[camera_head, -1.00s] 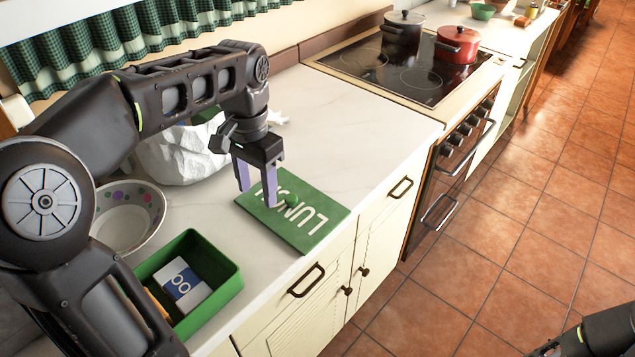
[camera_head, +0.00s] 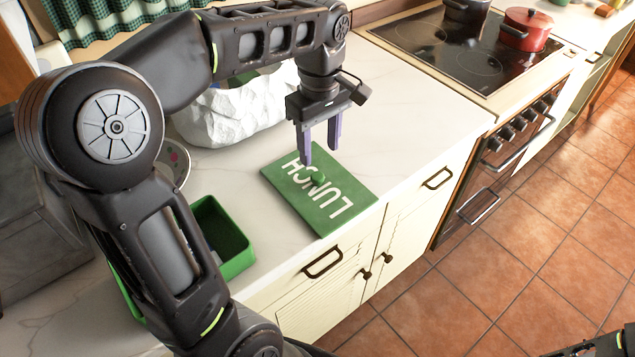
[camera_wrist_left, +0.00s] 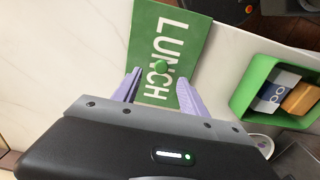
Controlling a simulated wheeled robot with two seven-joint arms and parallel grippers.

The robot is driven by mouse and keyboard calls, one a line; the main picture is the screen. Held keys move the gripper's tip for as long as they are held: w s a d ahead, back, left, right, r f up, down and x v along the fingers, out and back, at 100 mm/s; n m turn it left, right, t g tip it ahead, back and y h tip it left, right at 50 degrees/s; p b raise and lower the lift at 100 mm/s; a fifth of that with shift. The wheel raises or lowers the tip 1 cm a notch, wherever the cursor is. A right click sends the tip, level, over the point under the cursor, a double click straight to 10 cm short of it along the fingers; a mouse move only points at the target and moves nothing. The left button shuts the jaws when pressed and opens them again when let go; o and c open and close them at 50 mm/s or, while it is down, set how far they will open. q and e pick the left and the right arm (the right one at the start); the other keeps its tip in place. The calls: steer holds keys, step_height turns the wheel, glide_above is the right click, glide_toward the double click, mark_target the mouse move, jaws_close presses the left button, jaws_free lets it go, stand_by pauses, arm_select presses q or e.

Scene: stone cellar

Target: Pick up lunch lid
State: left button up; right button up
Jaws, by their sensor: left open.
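The green lunch lid (camera_head: 345,190), marked LUNCH in white letters, lies flat on the white counter near its front edge. A small round green knob (camera_head: 318,179) stands at its middle. My left gripper (camera_head: 320,154) is open and empty, pointing down just over the lid. In the left wrist view the lid (camera_wrist_left: 190,35) lies ahead, and the knob (camera_wrist_left: 160,67) appears between the two purple fingertips (camera_wrist_left: 159,77), slightly ahead of them. Whether the fingers touch the lid cannot be told. Only a dark piece of my right arm shows at the lower right.
The green lunch box (camera_head: 240,262) stands left of the lid, partly behind my arm; its contents show in the left wrist view. A crumpled white bag (camera_head: 235,112) and a bowl (camera_head: 178,160) stand behind. The stove (camera_head: 470,60) holds pots. The counter right of the lid is clear.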

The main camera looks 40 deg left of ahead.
mark_target(317, 175)
arm_select(q)
steer(key=shift+f, duration=1.15)
steer(key=shift+s+a+f+p, duration=0.1)
steer(key=shift+f+p, duration=0.15)
steer(key=shift+f, duration=1.1)
steer(key=shift+a+f+p, duration=0.1)
steer(key=shift+f+p, duration=0.1)
steer(key=shift+f, duration=1.1)
jaws_close()
